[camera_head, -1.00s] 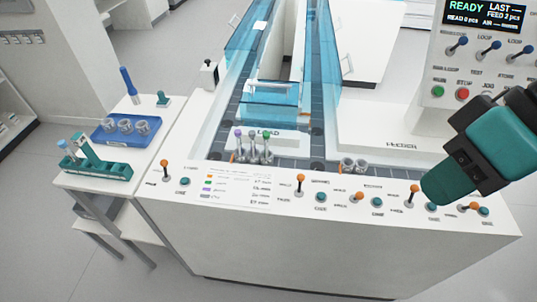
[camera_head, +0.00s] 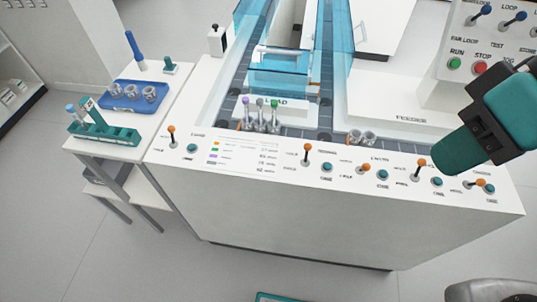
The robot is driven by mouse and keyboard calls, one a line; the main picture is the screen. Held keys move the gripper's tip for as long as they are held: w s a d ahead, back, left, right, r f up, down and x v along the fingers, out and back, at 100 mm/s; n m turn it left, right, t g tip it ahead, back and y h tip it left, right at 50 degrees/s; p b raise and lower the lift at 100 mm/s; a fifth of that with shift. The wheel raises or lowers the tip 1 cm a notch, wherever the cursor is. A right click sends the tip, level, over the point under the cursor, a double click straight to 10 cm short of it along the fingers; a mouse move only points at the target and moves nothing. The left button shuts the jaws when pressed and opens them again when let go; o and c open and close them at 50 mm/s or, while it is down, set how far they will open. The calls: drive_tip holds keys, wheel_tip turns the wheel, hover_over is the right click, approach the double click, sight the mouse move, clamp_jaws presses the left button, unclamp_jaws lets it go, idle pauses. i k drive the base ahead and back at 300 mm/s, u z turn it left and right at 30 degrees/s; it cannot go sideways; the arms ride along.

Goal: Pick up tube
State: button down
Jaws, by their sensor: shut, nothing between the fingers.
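Several upright tubes stand close together at the front of the track, by the LOAD label: one purple-capped tube (camera_head: 246,112), one green-capped tube (camera_head: 274,115) and a greyish one (camera_head: 260,116) between them. Another tube with a light blue cap (camera_head: 71,110) stands at the left end of a teal rack (camera_head: 115,133) on the left side table. A teal and black part of my arm shows at the right, over the control panel. My gripper's fingers are not in view, and no contact with any tube shows.
A blue tray (camera_head: 112,103) with several clear holders sits behind the rack. The front panel carries orange levers (camera_head: 306,150) and teal buttons. Blue clear walls (camera_head: 262,30) line the track. The floor in front is open.

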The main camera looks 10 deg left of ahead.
sight(260, 102)
drive_tip(key=k, duration=0.5)
drive_tip(key=u, duration=1.85)
drive_tip(key=i, duration=1.25)
drive_tip(key=z, duration=1.25)
